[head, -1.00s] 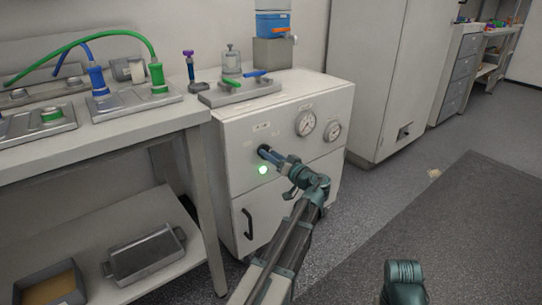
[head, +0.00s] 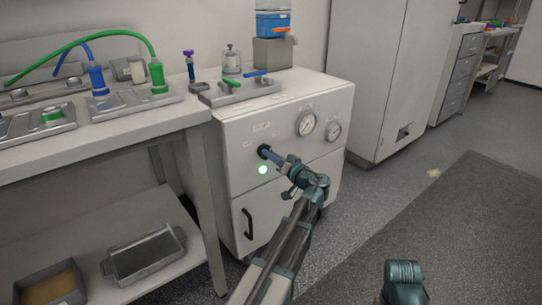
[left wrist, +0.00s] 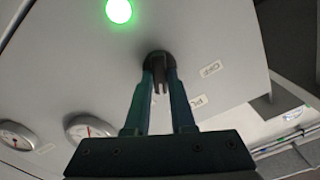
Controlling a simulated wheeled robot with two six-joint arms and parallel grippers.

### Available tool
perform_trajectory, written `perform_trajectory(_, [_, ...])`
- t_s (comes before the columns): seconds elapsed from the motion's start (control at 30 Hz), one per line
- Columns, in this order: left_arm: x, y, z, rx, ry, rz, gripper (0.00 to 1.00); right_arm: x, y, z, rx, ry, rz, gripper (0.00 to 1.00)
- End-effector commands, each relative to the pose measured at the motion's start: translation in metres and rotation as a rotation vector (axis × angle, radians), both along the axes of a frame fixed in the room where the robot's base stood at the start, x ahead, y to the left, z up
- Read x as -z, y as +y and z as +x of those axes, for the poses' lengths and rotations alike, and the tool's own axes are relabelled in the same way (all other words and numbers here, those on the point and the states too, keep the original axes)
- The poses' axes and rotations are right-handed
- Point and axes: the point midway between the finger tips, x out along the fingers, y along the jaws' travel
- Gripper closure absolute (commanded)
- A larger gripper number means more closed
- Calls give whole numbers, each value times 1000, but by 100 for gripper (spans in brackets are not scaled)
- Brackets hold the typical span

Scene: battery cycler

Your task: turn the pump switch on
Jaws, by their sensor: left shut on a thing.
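The pump switch is a dark round knob (head: 263,150) on the front of the white cabinet (head: 232,133). It also shows in the left wrist view (left wrist: 158,58), with a dark grip part between my fingers. My left gripper (head: 268,153) is shut on the switch, one finger on each side (left wrist: 160,82). The fingers partly hide the knob, so its exact angle is hard to tell. Small labels, one reading OFF (left wrist: 211,69), sit beside the knob. A green lamp (head: 263,170) near the switch is lit.
Two gauges (head: 307,123) are right of the switch, and a black door handle (head: 247,224) is below it. A workbench (head: 110,140) stands at the left. Floor is open at the right.

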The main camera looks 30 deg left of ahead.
Motion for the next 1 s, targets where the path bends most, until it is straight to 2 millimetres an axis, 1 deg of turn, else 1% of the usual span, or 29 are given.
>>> perform_trajectory(0.1, [0, 0, 0, 0, 42, 17, 100, 0, 0, 0, 0, 0, 0, 0])
perform_trajectory(0.3, [0, 0, 0, 1, 42, 17, 100, 0, 0, 0, 0, 0, 0, 0])
perform_trajectory(0.33, [0, 0, 0, 1, 42, 17, 72, 0, 0, 0, 0, 0, 0, 0])
perform_trajectory(0.47, [0, 0, 0, 0, 42, 17, 49, 0, 0, 0, 0, 0, 0, 0])
perform_trajectory(0.5, [0, 0, 0, 0, 41, 17, 48, 0, 0, 0, 0, 0, 0, 0])
perform_trajectory(0.8, [0, -3, -1, 1, 41, 16, 48, 0, 0, 0, 0, 0, 0, 0])
perform_trajectory(0.87, [0, -7, -3, 1, 41, 16, 48, 0, 0, 0, 0, 0, 0, 0])
perform_trajectory(0.97, [0, -21, -9, 3, 41, 16, 48, 0, 0, 0, 0, 0, 0, 0])
perform_trajectory(1.0, [0, -29, -13, 3, 41, 16, 48, 0, 0, 0, 0, 0, 0, 0])
